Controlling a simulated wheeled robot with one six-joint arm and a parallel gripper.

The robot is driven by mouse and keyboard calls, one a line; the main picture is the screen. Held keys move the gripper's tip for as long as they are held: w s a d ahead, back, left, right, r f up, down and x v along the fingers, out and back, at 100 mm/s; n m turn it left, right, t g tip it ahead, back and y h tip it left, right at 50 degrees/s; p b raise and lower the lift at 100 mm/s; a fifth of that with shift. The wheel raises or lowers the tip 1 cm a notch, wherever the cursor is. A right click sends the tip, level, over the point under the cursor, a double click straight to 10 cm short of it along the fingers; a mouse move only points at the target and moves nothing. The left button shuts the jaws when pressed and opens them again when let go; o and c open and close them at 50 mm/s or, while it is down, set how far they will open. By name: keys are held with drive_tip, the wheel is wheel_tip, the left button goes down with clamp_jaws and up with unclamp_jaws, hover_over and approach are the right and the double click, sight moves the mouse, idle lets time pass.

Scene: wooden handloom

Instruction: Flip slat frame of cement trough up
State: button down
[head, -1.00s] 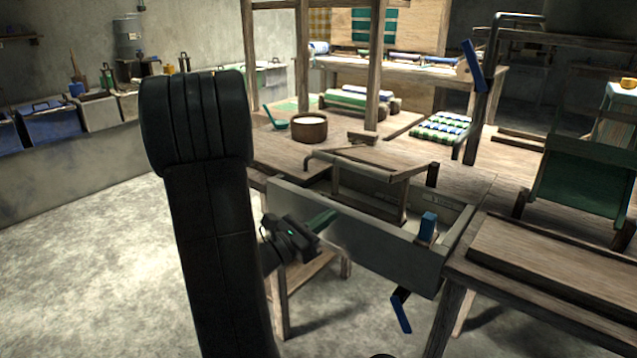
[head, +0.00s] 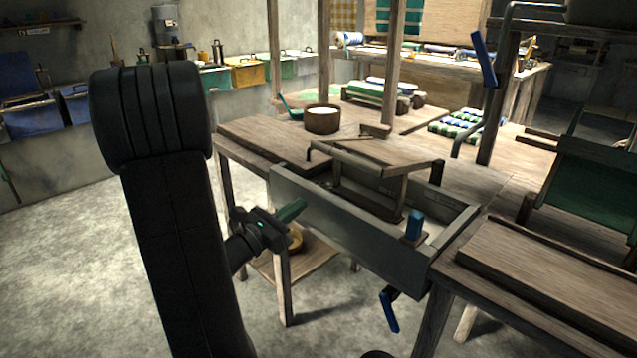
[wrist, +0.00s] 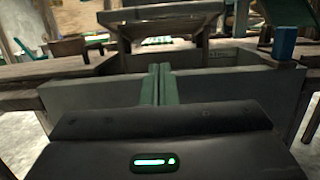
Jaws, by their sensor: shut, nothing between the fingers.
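The cement trough (head: 345,240) is an open grey box set between wooden tables. A wooden slat frame (head: 375,163) with a bent dark bar stands over its far side, its top lying roughly level and its legs reaching down into the trough. My gripper (head: 292,210) has green fingers pressed together, empty, just outside the trough's near wall towards its left end. In the wrist view the shut fingers (wrist: 160,85) point at the trough's near wall (wrist: 215,92), and the slat frame (wrist: 165,14) shows beyond them. I cannot tell whether the fingertips touch the wall.
A blue handle (head: 414,224) stands up at the trough's right end, and another blue lever (head: 389,310) hangs below it. A wooden bowl (head: 322,119) sits on the table behind. A wooden tabletop (head: 550,275) borders the right. Open floor lies at left.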

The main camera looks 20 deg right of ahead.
drive_tip(key=shift+a+r+p+x, duration=0.1)
drive_tip(key=shift+r+p+x, duration=0.3)
drive_tip(key=shift+x, duration=1.7)
drive_tip(key=shift+a+r+p+x, duration=0.1)
drive_tip(key=shift+r+p+x, duration=0.3)
drive_tip(key=shift+x, duration=1.7)
drive_tip(key=shift+a+r+p+x, duration=0.1)
drive_tip(key=shift+r+p+x, duration=0.3)
drive_tip(key=shift+x, duration=1.7)
drive_tip(key=shift+r, duration=0.15)
drive_tip(key=shift+s, duration=0.1)
